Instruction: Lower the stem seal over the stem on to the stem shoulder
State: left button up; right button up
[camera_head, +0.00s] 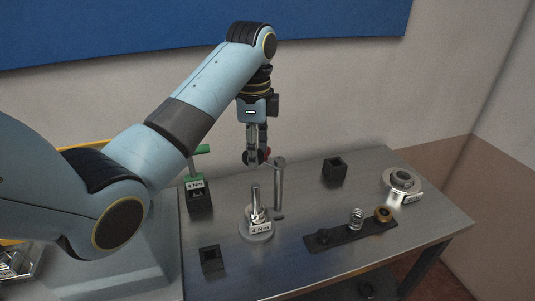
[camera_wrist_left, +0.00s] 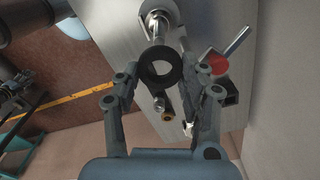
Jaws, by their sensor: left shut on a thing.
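In the head view my left gripper (camera_head: 256,157) points down above the table, shut on a small dark ring, the stem seal (camera_head: 246,157). In the left wrist view the seal (camera_wrist_left: 144,67) is a black ring with an open hole, in front of the gripper fingers (camera_wrist_left: 165,80). The upright metal stem (camera_head: 255,194) stands on a round base with a "4 Nm" label, below the gripper. The seal is above and apart from the stem. The shoulder is too small to make out clearly. My right gripper is not in view.
A metal post (camera_head: 280,185) with a side arm stands close right of the stem; a red disc (camera_wrist_left: 217,63) is near the gripper. Black boxes (camera_head: 334,171) and a green-handled tool (camera_head: 202,149) stand around.

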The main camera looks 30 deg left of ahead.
pick_arm(q)
jog(key=shift+d, duration=0.25)
jog(key=shift+a+f, duration=0.2)
jog(key=shift+f, duration=0.05)
jog(key=shift+d+f+b, duration=0.1)
jog(key=shift+f+b, duration=0.3)
jog(key=shift+f, duration=0.3)
notch_tip(320, 180, down, 2)
jog(key=shift+f+b, duration=0.25)
jog(key=shift+b, duration=0.1)
jog(key=shift+f, duration=0.75)
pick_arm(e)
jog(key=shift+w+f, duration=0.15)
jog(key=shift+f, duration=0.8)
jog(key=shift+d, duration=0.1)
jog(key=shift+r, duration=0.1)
